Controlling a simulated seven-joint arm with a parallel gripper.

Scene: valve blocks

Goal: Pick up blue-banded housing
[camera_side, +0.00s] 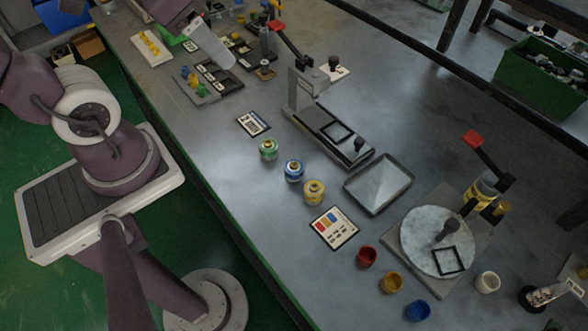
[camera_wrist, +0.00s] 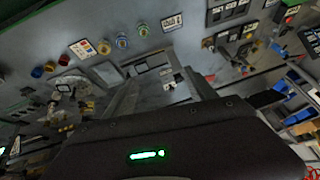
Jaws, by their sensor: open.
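The blue-banded housing (camera_side: 294,170) stands upright on the grey bench, in the middle of a row of three. The green-banded housing (camera_side: 268,149) is up and left of it, and the yellow-banded housing (camera_side: 314,192) is down and right. The blue-banded housing also shows small in the wrist view (camera_wrist: 121,41), between the yellow-banded (camera_wrist: 103,47) and green-banded (camera_wrist: 143,30) ones. My gripper (camera_wrist: 162,82) is open, with its two grey fingers apart and nothing seen between them. It is well away from the housings; in the side view my arm's end is at the top left.
A grey tray (camera_side: 379,183) and a fixture with a black rail (camera_side: 330,130) lie right of the row. A colour card (camera_side: 334,228) lies below it. Red (camera_side: 366,257), orange (camera_side: 391,282) and blue (camera_side: 418,310) cups stand near a round plate (camera_side: 437,240). Bench left of the row is clear.

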